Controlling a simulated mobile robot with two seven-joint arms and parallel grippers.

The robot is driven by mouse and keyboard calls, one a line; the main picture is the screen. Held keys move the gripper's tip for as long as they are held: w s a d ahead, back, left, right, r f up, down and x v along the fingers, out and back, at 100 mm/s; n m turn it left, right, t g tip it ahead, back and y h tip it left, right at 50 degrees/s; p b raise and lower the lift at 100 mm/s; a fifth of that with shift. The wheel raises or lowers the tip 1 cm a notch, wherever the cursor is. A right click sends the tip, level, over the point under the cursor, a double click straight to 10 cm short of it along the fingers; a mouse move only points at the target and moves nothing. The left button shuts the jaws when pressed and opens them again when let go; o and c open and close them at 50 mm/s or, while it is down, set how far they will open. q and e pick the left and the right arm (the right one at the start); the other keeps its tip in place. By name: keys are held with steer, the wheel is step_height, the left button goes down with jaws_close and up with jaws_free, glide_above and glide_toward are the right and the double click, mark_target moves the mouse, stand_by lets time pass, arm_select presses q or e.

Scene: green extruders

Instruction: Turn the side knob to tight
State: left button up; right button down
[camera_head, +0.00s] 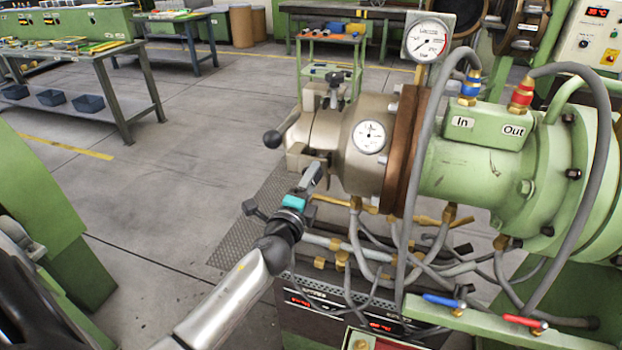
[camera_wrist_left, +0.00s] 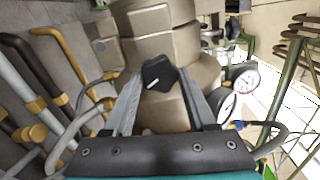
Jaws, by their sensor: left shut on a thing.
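The side knob (camera_wrist_left: 158,74) is a black faceted knob on the beige metal head of the extruder, with a small white mark on its lower left edge in the left wrist view. My left gripper (camera_head: 314,176) reaches the near side of the extruder head (camera_head: 322,133). In the left wrist view its two grey fingers (camera_wrist_left: 160,82) stand on either side of the knob, shut on it. In the head view I cannot make out the knob behind the fingers. What the white mark points to cannot be read. My right gripper is not in view.
A round white gauge (camera_head: 369,137) sits on the head, right of my gripper. Another gauge (camera_head: 427,39) stands above. Grey hoses and brass fittings (camera_head: 357,203) crowd the space below. A black ball handle (camera_head: 272,139) sticks out at the left. Open floor (camera_head: 190,130) lies further left.

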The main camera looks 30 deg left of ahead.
arm_select(q)
steer(key=m, duration=0.5)
steer(key=shift+f+m+p, duration=0.1)
steer(key=shift+m+p, duration=0.2)
steer(key=shift+m, duration=0.1)
stand_by(0.4)
steer(key=o, duration=1.4)
steer(key=shift+s, duration=0.1)
steer(key=shift+b+v, duration=1.05)
steer(key=shift+v, duration=6.5)
steer(key=shift+a+f, duration=0.1)
steer(key=shift+f, duration=0.05)
